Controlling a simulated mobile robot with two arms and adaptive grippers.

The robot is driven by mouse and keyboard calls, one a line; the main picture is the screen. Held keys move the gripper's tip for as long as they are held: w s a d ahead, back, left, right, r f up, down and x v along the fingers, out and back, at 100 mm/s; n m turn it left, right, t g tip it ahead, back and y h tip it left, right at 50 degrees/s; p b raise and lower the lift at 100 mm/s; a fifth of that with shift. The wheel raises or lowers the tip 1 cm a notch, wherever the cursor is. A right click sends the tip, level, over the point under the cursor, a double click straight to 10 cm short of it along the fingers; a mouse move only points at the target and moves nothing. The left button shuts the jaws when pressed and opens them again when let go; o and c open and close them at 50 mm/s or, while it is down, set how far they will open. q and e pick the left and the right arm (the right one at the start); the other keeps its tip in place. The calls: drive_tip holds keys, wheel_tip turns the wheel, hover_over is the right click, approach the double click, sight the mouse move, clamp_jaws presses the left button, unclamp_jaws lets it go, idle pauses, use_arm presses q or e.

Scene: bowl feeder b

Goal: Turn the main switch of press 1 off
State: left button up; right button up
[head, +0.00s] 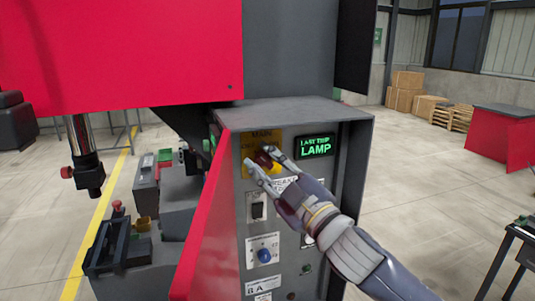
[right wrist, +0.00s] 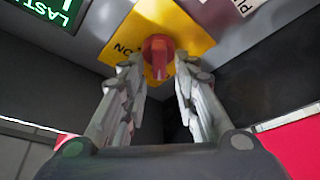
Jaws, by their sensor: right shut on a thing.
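The main switch is a red knob (head: 266,158) on a yellow plate (head: 258,137) marked MAIN, at the top of the grey control panel (head: 285,115) of the press. The knob also shows in the right wrist view (right wrist: 157,50), with the yellow plate (right wrist: 190,28) around it and ON lettering beside it. The knob's grip bar runs nearly upright in that view. My right gripper (head: 258,157) is shut on the knob, one finger on each side. Its fingers partly hide the plate and labels in the head view. My left gripper is not in view.
A lit green LAST TRIP LAMP sign (head: 315,146) is right of the knob. A black rocker switch (head: 257,210) and a blue knob (head: 264,255) sit below. A red slanted panel (head: 205,225) borders the left side.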

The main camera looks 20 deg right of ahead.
drive_tip(key=shift+d+r+n, duration=0.1)
drive_tip(key=shift+n, duration=0.3)
drive_tip(key=shift+p, duration=0.3)
drive_tip(key=o, duration=0.7)
drive_tip(key=shift+w+g, duration=0.2)
drive_tip(key=shift+g, duration=0.1)
drive_tip(key=v, duration=0.7)
drive_tip(key=shift+s+f, duration=0.15)
drive_tip(key=shift+f, duration=0.1)
drive_tip(key=shift+d, duration=0.1)
